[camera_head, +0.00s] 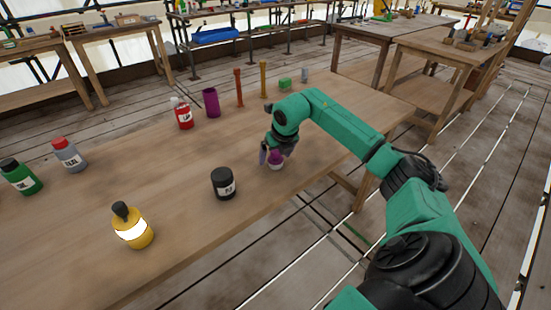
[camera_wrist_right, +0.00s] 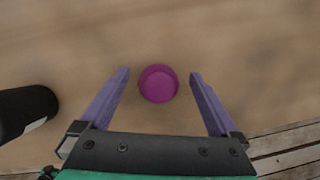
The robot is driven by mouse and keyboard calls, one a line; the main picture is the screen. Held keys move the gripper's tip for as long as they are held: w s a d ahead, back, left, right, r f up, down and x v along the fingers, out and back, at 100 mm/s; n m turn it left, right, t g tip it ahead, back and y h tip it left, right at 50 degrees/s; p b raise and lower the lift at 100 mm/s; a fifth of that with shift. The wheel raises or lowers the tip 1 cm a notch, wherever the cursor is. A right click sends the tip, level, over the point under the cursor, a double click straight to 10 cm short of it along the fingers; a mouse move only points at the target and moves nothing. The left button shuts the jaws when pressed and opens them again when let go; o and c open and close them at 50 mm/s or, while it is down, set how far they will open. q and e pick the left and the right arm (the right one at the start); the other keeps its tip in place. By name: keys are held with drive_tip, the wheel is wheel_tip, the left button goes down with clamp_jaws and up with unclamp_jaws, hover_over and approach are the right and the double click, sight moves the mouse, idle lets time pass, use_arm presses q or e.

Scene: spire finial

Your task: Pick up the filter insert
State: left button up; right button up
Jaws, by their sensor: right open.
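A small round magenta piece, which looks like the filter insert (camera_wrist_right: 159,84), stands on the wooden table between the two purple fingers of my right gripper (camera_wrist_right: 160,74) in the wrist view. The fingers are open, with a gap on each side of it. In the head view, my right gripper (camera_head: 270,158) is low over the table near its right edge, partly covering the magenta piece (camera_head: 276,161). A pale band shows at its foot. My left gripper is out of view.
A black jar (camera_head: 223,184) stands left of my right gripper. The table's middle left is clear.

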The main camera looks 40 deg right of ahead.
clamp_jaws()
